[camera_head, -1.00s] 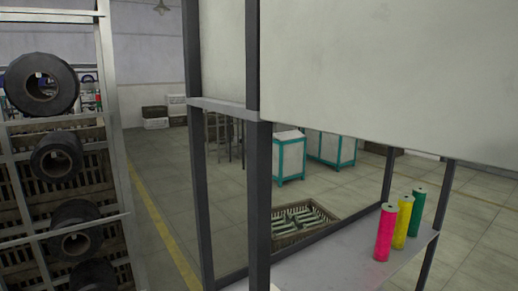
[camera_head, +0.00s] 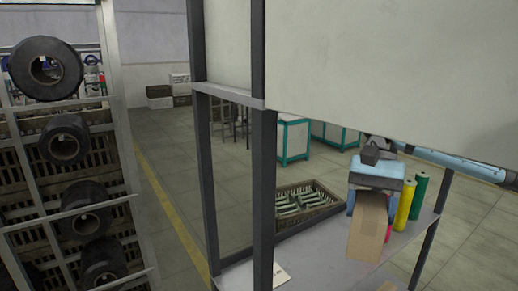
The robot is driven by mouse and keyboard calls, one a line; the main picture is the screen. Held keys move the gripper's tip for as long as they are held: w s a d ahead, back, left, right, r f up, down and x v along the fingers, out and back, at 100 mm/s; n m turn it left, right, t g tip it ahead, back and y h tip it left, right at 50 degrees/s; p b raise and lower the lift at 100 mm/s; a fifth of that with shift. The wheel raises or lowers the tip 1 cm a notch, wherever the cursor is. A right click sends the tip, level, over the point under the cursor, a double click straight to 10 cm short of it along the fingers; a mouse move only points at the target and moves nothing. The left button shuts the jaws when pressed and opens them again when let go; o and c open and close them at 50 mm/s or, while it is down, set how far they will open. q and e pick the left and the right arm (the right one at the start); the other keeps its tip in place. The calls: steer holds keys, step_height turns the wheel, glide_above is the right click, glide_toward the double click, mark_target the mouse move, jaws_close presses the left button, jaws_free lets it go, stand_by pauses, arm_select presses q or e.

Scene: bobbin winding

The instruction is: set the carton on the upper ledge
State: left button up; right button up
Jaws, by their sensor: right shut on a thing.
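A brown carton (camera_head: 368,226) hangs at the lower right, tilted, above the lower grey shelf board. My right gripper (camera_head: 375,186), light blue and grey, is shut on its upper end; its fingertips are partly hidden. I cannot tell whether this is the upper ledge. My left gripper is not in view.
On the lower shelf board (camera_head: 325,262) stand a yellow bobbin (camera_head: 404,204) and a green bobbin (camera_head: 419,196); a pink one is mostly hidden behind the carton. A pale flat item (camera_head: 280,273) lies near the front post. A crate (camera_head: 300,207) sits on the floor behind.

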steer(key=s+d+f+n, duration=0.1)
steer(key=s+f, duration=0.1)
steer(key=f, duration=0.6)
steer(key=s+d+f+n+h, duration=0.1)
steer(key=s+f+n, duration=0.1)
steer(key=f, duration=0.6)
steer(key=s+d+f+n+h, duration=0.1)
steer(key=s+f, duration=0.2)
steer(key=f, duration=0.5)
steer(key=shift+d+n+p, duration=0.25)
steer(key=shift+n+p, duration=0.1)
steer(key=shift+n, duration=0.05)
